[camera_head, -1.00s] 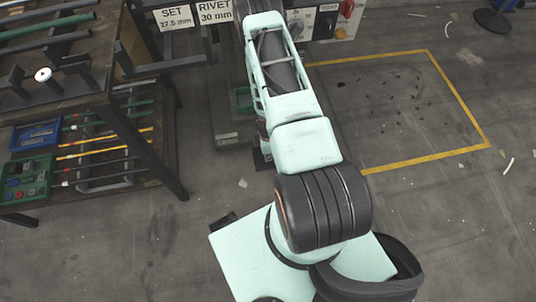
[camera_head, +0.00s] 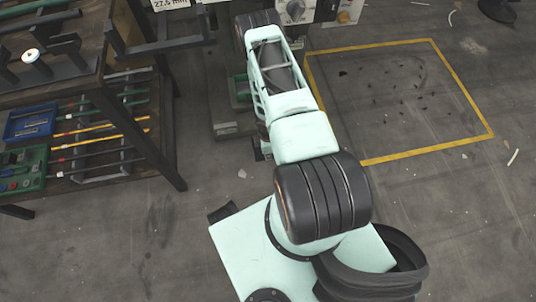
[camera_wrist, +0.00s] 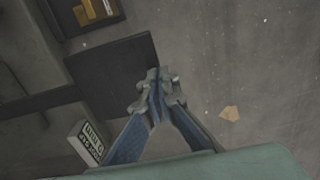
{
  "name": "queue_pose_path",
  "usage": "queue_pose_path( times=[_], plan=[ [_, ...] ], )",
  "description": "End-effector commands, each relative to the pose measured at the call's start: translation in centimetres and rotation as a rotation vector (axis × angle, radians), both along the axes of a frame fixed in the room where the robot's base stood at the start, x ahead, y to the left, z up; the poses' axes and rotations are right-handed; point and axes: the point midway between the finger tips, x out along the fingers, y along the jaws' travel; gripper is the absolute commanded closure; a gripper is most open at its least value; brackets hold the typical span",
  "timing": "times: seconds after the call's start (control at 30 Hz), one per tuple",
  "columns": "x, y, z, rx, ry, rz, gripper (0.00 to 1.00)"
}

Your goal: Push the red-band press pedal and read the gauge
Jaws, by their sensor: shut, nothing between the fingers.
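My gripper (camera_wrist: 156,88) is shut and empty in the wrist view. Its fingertips show over or beside the edge of a flat dark plate (camera_wrist: 112,62), which may be the pedal; I cannot tell whether they touch it. In the head view my arm hides the gripper, and only a small dark piece (camera_head: 258,150) shows beside the arm. The press base (camera_head: 228,128) stands behind my arm. A dial-like round part (camera_head: 296,10) shows on the press panel at the top edge. No red band is visible, and no gauge reading is legible.
A workbench (camera_head: 135,120) with rods and bins stands on the left. A yellow floor outline (camera_head: 430,155) with dark scraps lies on the right. A white lettered label (camera_wrist: 87,140) is near the gripper. The floor in front of the bench is mostly clear.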

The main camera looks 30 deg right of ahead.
Motion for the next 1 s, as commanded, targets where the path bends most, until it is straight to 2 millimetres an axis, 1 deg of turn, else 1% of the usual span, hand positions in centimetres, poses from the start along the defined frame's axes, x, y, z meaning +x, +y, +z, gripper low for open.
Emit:
queue_pose_path(
  times=[0.17,0.27,0.3,0.5,0.7,1.0],
  plan=[
    [-0.2,0.1,-2.4,0.0,0.001,0.0,1.0],
    [-0.4,0.2,-4.2,-0.001,-0.002,0.001,1.0],
    [-0.7,0.3,-5.2,-0.004,-0.005,0.002,1.0],
    [-1.1,0.5,-7.1,-0.02,-0.06,0.0,1.0],
    [-0.7,0.2,-8.1,-0.034,-0.109,0.002,1.0],
    [-0.4,0.0,-8.5,-0.038,-0.125,-0.002,1.0]
  ],
)
